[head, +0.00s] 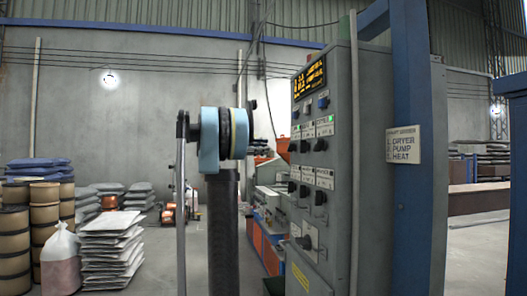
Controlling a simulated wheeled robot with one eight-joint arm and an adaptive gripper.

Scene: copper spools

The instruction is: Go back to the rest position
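My arm stands upright in the middle of the head view, with a dark link and a joint with light blue caps at its top. My gripper cannot be made out in this view. No held object can be seen.
A grey control cabinet (322,190) with knobs and a lit display stands close on the right of my arm. A blue post (411,215) bears a sign (403,145). Stacked spools (14,245) and piled sacks (112,240) stand at left. Open floor shows between the sacks and my arm.

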